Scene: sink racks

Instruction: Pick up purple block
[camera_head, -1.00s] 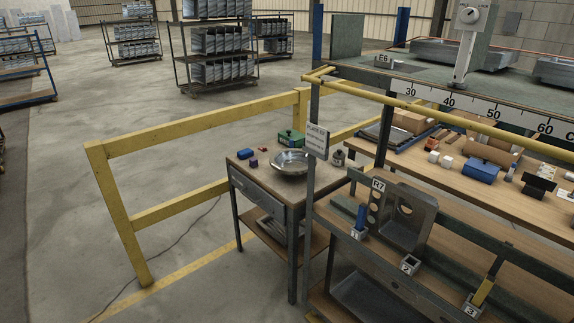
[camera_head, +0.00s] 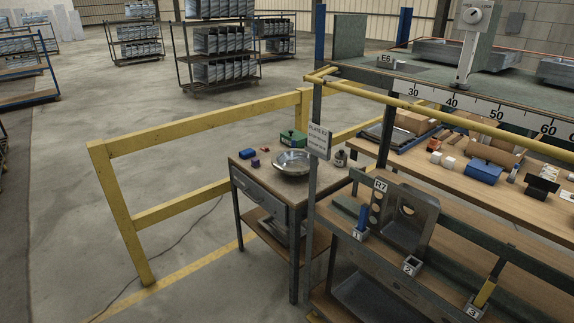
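A small purple block (camera_head: 255,163) sits on the top of the small wooden-topped table (camera_head: 297,191) left of centre. It stands near the table's left edge, in front of a blue block (camera_head: 246,153) and left of a round metal pan (camera_head: 291,163). A small red piece (camera_head: 265,149) lies behind it. Neither of my grippers shows in the head view.
A green box (camera_head: 292,138) and a dark bottle (camera_head: 340,158) are also on the small table. A yellow railing (camera_head: 190,130) runs behind and left of it. A signed post (camera_head: 319,142) and racks stand close on its right. Open floor lies at left.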

